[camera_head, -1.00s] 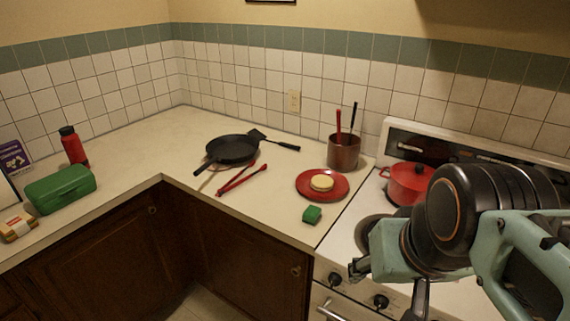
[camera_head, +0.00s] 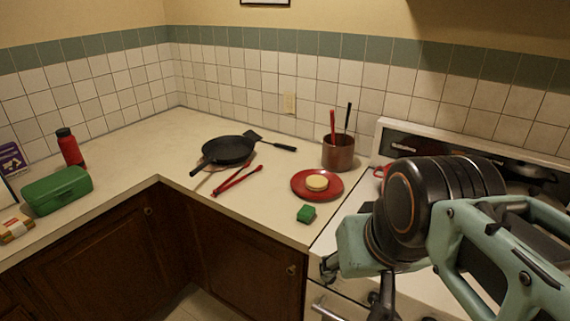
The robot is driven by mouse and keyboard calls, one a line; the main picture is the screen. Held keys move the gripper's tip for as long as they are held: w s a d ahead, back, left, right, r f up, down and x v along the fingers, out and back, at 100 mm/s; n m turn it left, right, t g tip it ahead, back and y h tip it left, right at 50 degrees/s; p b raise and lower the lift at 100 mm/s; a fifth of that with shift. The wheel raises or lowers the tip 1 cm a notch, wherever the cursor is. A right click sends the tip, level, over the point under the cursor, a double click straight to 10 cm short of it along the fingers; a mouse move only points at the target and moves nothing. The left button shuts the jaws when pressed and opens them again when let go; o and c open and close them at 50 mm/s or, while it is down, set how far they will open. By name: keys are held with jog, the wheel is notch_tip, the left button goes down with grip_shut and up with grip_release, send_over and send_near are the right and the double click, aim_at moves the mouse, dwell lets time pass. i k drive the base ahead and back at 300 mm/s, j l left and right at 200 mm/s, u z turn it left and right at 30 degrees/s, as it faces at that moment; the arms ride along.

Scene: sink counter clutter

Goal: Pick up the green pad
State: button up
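The green pad (camera_head: 306,213) is a small green block lying flat on the counter, just in front of the red plate (camera_head: 331,184). A round pale item (camera_head: 317,182) sits on that plate. My gripper (camera_head: 356,290) hangs at the lower right, in front of the stove, to the right of and apart from the pad. Its fingers point down. The wrist and the frame's bottom edge hide much of them, so I cannot tell how far apart they are.
A green box (camera_head: 57,190) and a red bottle (camera_head: 70,147) are far left. The counter's front edge is close to the pad.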

aim_at(306, 213)
jog(key=i+j+z, duration=0.6)
jog(key=z, duration=0.2)
jog(key=i+j+z, duration=0.15)
jog(key=j+z, duration=0.25)
jog(key=l+z, duration=0.15)
jog(key=l, duration=0.4)
jog(key=j+u, duration=0.2)
jog(key=j, duration=0.45)
